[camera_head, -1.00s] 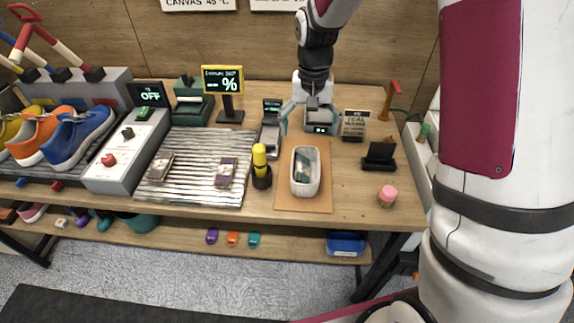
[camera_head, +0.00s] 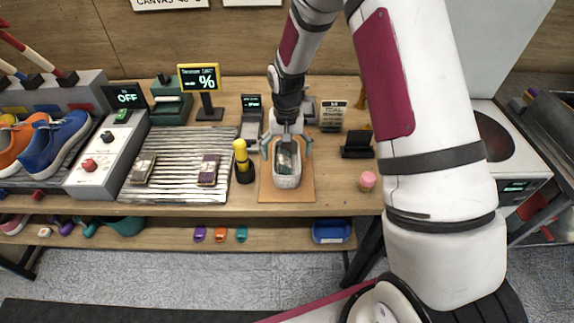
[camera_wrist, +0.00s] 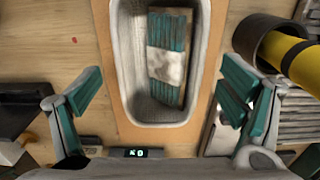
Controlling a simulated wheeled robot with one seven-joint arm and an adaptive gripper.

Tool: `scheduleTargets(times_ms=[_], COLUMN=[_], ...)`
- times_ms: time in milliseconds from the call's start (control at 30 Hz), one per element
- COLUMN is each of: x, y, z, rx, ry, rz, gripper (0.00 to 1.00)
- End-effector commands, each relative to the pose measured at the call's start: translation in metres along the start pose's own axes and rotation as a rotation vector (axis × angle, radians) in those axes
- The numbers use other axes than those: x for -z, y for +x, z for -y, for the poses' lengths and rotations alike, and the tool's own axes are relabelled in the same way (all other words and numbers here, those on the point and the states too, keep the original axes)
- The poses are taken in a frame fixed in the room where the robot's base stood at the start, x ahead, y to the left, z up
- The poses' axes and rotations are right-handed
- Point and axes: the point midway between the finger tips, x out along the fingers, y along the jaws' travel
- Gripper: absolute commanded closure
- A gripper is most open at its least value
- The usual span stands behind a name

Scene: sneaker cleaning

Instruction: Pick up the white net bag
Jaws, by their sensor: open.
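A white, oval, open-topped holder (camera_head: 287,183), which I take to be the white net bag, stands on a tan board (camera_head: 306,190) on the bench. In the wrist view its pale wall (camera_wrist: 130,60) surrounds a bundle of teal strips (camera_wrist: 160,94) with a whitish band. My gripper (camera_head: 288,153) is open above the holder. In the wrist view its teal-padded fingers are spread, one on each side of the holder's near end, apart from it. The gripper partly hides the holder's far end in the head view.
A yellow-and-black cylinder (camera_head: 242,163) stands close left of the board, and at upper right in the wrist view (camera_wrist: 290,60). A ribbed tray (camera_head: 180,172) lies further left. A pink cylinder (camera_head: 368,181) and black stand (camera_head: 358,145) are to the right. Bare bench lies between.

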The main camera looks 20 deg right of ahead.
Motion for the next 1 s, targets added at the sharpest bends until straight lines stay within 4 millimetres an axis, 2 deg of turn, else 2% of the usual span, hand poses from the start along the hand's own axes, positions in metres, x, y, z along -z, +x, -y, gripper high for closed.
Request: scheduleTargets(times_ms=[100, 200, 467, 700, 1000], x=[-0.001, 0.000, 0.001, 0.001, 0.001], y=[0.015, 0.022, 0.024, 0.024, 0.024], z=[-0.001, 0.000, 0.000, 0.000, 0.000], rx=[-0.001, 0.000, 0.000, 0.000, 0.000], ry=[0.000, -0.001, -0.001, -0.001, -0.001], rz=[0.003, 0.000, -0.001, -0.001, 0.000], gripper=[0.10, 0.10, 0.10, 0.62, 0.63])
